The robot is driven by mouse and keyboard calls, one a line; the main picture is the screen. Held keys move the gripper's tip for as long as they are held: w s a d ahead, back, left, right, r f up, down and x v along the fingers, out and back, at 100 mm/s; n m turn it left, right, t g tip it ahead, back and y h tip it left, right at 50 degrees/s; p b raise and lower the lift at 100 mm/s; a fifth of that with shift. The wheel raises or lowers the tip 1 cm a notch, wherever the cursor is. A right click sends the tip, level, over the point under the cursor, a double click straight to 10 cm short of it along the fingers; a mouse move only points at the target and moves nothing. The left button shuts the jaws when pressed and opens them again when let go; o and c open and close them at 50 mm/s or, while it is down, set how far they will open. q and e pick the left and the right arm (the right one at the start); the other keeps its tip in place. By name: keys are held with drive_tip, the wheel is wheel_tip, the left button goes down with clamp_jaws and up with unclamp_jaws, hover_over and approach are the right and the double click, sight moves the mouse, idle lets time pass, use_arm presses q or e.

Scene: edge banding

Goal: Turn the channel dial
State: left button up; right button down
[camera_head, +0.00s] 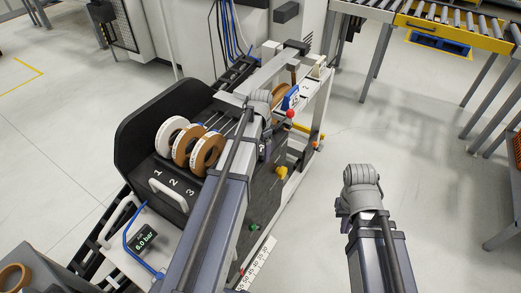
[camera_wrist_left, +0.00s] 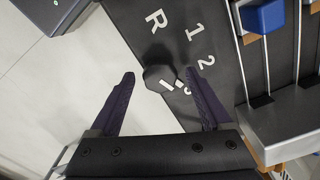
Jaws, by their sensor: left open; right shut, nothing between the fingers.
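The channel dial (camera_wrist_left: 160,78) is a dark knob with a white pointer line, on a black panel marked R, 1, 2 and more. The line points toward the lower right; a mark there is partly covered by a finger. My left gripper (camera_wrist_left: 159,74) is open, its two dark fingers on either side of the dial with gaps visible. I cannot tell how deep the fingertips are. In the head view my left arm hides the dial. My right gripper (camera_head: 360,180) is apart from the machine, over the floor at right; its fingers are hard to make out.
Edge-band reels (camera_head: 206,155) stand in slots numbered 1 to 3. A red ball knob (camera_head: 290,113), a yellow knob (camera_head: 281,172) and a green button (camera_head: 254,227) are on the machine. A pressure display (camera_head: 143,238) reads 6.0 bar. A roller conveyor (camera_head: 460,28) stands at upper right.

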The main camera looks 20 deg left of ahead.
sight(261, 152)
use_arm(q)
wheel_tip(261, 152, up, 8)
drive_tip(key=p, duration=0.7)
drive_tip(key=shift+f, duration=0.15)
drive_tip(key=shift+f, duration=0.1)
drive_tip(key=s+d+n, duration=0.1)
drive_tip(key=s+d, duration=0.8)
drive_tip(key=d, duration=0.2)
drive_tip(key=s+d+n+y, duration=0.1)
drive_tip(key=s+d, duration=0.8)
drive_tip(key=d, duration=0.2)
drive_tip(key=shift+d, duration=0.25)
